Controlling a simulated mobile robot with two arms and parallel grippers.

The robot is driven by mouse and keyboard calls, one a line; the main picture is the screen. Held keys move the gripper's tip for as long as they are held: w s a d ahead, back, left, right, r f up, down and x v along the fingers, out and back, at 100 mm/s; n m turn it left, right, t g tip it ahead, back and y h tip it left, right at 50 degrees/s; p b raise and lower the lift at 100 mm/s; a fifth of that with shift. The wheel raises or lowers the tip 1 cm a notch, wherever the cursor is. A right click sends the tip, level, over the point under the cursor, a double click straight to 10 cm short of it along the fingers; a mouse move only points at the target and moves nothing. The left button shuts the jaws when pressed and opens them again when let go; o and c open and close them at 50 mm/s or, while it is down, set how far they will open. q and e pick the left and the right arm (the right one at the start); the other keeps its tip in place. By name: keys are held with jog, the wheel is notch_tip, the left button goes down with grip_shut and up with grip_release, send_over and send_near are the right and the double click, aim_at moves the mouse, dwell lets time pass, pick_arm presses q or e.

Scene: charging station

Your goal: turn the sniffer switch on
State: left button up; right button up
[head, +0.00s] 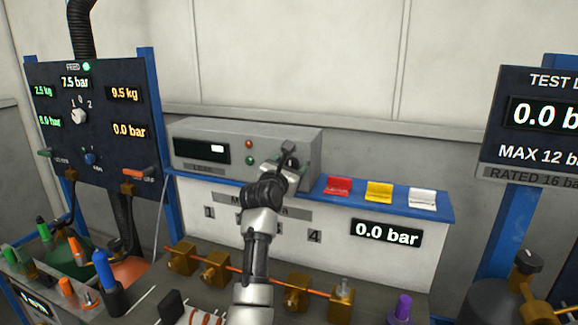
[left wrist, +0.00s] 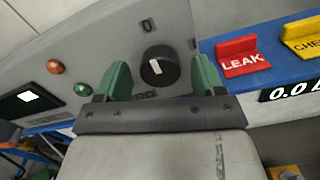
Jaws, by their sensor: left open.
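The sniffer box (head: 262,140) is a grey unit on the blue shelf, with a display, a red and a green lamp. Its switch is a round black knob (left wrist: 159,66) in the left wrist view, with a white pointer near upright, toward the "0" mark (left wrist: 146,25). In the head view my left gripper and wrist hide the knob. My left gripper (head: 289,158) is at the right part of the box face. In the left wrist view its green fingers (left wrist: 161,78) are open, one on each side of the knob, with gaps showing. The right gripper is not in view.
Red (head: 338,187), yellow (head: 379,191) and white (head: 422,198) tags stand on the blue shelf right of the box. A dark gauge panel (head: 95,100) stands at the left. Brass valves (head: 215,268) on a pipe lie below my left arm.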

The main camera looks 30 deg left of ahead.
pick_arm(q)
jog(key=shift+w, duration=0.15)
jog(key=c, duration=0.9)
jog(key=shift+c, duration=0.2)
jog(key=shift+m, duration=0.3)
jog(key=shift+m+p, duration=3)
jog(key=shift+m, duration=5.7)
jog(key=shift+f, duration=0.1)
